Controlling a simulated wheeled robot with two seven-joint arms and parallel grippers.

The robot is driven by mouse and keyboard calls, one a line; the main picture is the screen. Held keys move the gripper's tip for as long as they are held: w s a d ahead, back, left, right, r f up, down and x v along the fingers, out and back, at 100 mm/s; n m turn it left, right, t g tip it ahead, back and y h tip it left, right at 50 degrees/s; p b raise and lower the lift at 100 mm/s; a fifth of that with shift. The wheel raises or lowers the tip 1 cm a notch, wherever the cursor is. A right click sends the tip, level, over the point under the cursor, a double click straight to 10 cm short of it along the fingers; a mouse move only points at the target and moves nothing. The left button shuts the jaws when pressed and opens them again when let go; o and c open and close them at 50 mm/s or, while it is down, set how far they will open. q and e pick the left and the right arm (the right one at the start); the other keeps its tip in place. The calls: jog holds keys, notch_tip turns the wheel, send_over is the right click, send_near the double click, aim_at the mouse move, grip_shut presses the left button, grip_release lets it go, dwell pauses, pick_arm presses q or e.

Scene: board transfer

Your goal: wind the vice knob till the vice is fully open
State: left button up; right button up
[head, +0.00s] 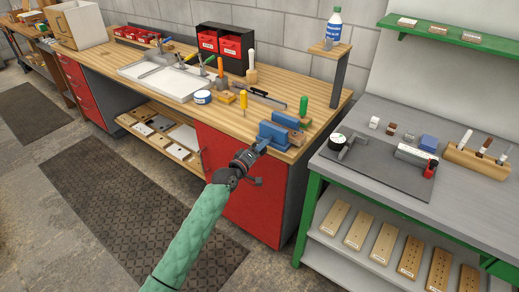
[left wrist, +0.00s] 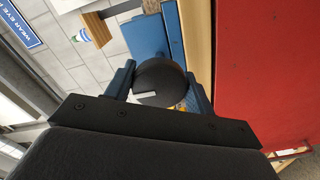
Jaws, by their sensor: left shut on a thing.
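The blue vice (head: 272,131) is fixed at the near right corner of the wooden workbench. In the left wrist view its blue body (left wrist: 147,38) shows beyond the dark round vice knob (left wrist: 160,76). My left gripper (head: 262,147) is at the front of the vice, its arm reaching up from the bottom. In the left wrist view its two blue fingers (left wrist: 160,84) stand on either side of the knob and are shut on it. The gripper hides the knob in the head view. I cannot tell how wide the vice jaws stand.
On the wooden bench (head: 230,113) behind the vice stand a green-handled tool (head: 303,106) and a yellow-handled tool (head: 243,99). A red cabinet front (head: 240,180) lies below. A grey table (head: 450,200) with a dark mat (head: 380,165) stands to the right. The floor in front is clear.

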jog(key=shift+w+a, duration=0.15)
pick_arm(q)
jog(key=o, duration=1)
jog(key=shift+c, duration=0.2)
jog(key=shift+s+a, duration=0.1)
jog(key=b+v, duration=0.2)
jog(key=v, duration=0.5)
jog(key=shift+s, duration=0.2)
pick_arm(e)
notch_tip(320, 180, up, 8)
jog(key=w+a, duration=0.1)
jog(key=w, duration=0.1)
jog(key=shift+w+a+r, duration=0.25)
jog(key=shift+a, duration=0.05)
